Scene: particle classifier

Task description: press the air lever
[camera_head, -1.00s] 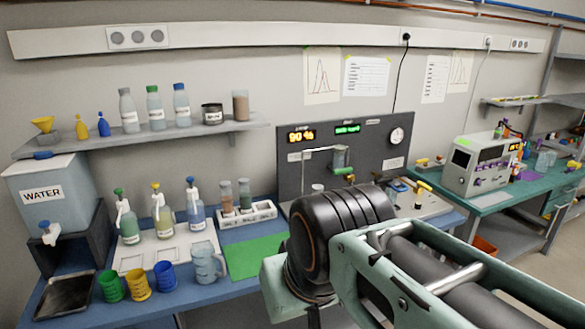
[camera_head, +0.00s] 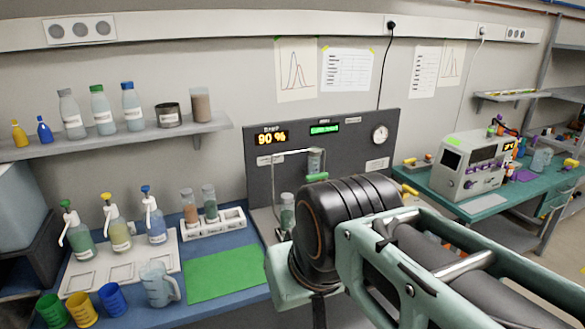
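The classifier machine has a dark grey back panel (camera_head: 350,140) with a lit orange "90 %" readout (camera_head: 271,138), a green display (camera_head: 324,129) and a round gauge (camera_head: 380,134). A green handle (camera_head: 317,177) and a yellow handle (camera_head: 410,191) show at its front. I cannot tell which of these, if either, is the air lever. A clear vessel (camera_head: 315,160) hangs by the panel, and a jar (camera_head: 287,212) stands lower left. My arm's black joint and pale green links cover much of the machine's base. My gripper's fingers are not visible.
Left of the machine, the blue bench holds a green mat (camera_head: 228,273), a white bottle rack (camera_head: 214,226), pump bottles on a white tray (camera_head: 120,268), a clear jug (camera_head: 158,285) and coloured cups. A shelf (camera_head: 115,137) is above. A green bench (camera_head: 478,205) with an instrument stands right.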

